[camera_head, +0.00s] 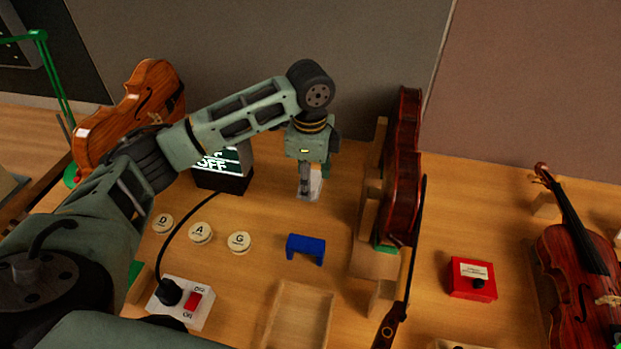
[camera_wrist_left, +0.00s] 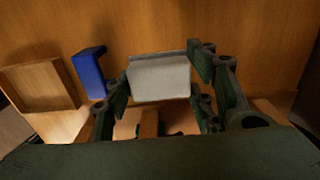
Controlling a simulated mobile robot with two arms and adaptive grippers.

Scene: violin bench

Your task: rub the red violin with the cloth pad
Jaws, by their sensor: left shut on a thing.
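My left gripper (camera_head: 310,187) points down above the back of the bench and is shut on the pale cloth pad (camera_head: 316,185). In the left wrist view the pad (camera_wrist_left: 160,78) sits between the two fingers as a whitish block. A dark red violin (camera_head: 404,150) stands edge-on in a wooden stand to the right of the gripper, apart from the pad. Its face is hardly visible from here. Another reddish-brown violin (camera_head: 577,285) lies at the right edge, partly cut off. My right gripper is not in view.
An orange violin (camera_head: 130,115) stands at left behind my arm. A blue bracket (camera_head: 305,248), an empty wooden tray (camera_head: 298,318), round lettered discs (camera_head: 200,233), a switch box (camera_head: 183,302) and a red box (camera_head: 472,279) are on the bench. Bare bench lies around the gripper.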

